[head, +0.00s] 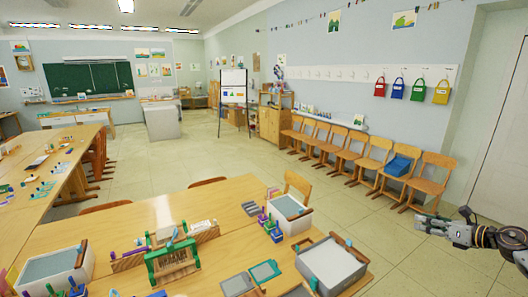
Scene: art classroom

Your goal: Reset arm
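My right gripper (435,226) shows at the lower right, its arm coming in from the right edge. It is held over the open floor, to the right of the near table, and touches nothing that I can see. Its fingers point left and look spread apart, with nothing between them. My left gripper and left arm are not in the head view.
The near wooden table (225,243) holds white bins (331,264), a green rack (172,262) and small craft items. Several wooden chairs (378,152) line the right wall, one bearing a blue item (398,166). Floor (375,215) between table and chairs is clear. A flipchart (233,87) stands farther back.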

